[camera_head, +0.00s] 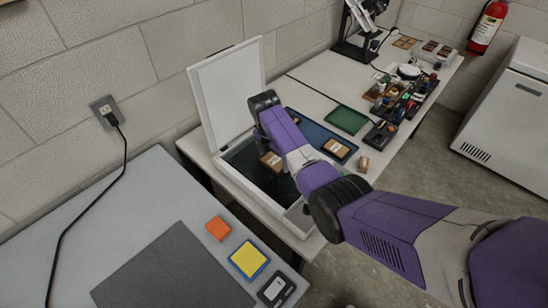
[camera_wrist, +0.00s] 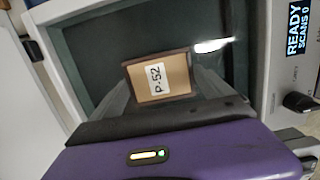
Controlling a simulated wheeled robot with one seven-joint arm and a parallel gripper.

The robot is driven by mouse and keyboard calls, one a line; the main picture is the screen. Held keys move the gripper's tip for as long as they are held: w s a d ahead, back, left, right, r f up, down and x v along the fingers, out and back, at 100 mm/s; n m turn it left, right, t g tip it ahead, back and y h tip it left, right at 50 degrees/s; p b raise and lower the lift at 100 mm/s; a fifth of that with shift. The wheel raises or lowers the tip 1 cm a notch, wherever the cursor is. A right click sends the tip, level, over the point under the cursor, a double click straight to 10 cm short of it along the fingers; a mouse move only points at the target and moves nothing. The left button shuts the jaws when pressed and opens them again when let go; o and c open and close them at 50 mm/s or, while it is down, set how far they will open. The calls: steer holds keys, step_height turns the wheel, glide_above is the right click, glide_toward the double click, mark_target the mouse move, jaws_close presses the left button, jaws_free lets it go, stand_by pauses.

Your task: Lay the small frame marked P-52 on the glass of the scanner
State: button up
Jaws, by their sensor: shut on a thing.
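The small frame P-52 (camera_head: 271,160) is brown with a white label; the label reads clearly in the wrist view (camera_wrist: 158,78). My gripper (camera_wrist: 165,88) is shut on it, with a finger at either side. In the head view my gripper (camera_head: 268,150) reaches down over the scanner (camera_head: 240,180), mostly hidden by my wrist. The frame is over the dark scanner glass (camera_wrist: 95,55); I cannot tell whether it touches. The scanner's white lid (camera_head: 228,90) stands open against the wall side. The scanner display (camera_wrist: 297,28) reads "READY SCANS 0".
A green mat (camera_head: 346,120) and cluttered tools (camera_head: 400,98) lie beyond. The left table holds a grey mat (camera_head: 172,270) and orange and yellow pieces.

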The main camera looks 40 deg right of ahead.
mark_target(270, 164)
steer(key=shift+f, duration=0.1)
steer(key=o, duration=1.1)
steer(key=shift+o, duration=0.2)
step_height(270, 164, up, 12)
steer(key=a, duration=0.1)
steer(key=shift+a, duration=0.4)
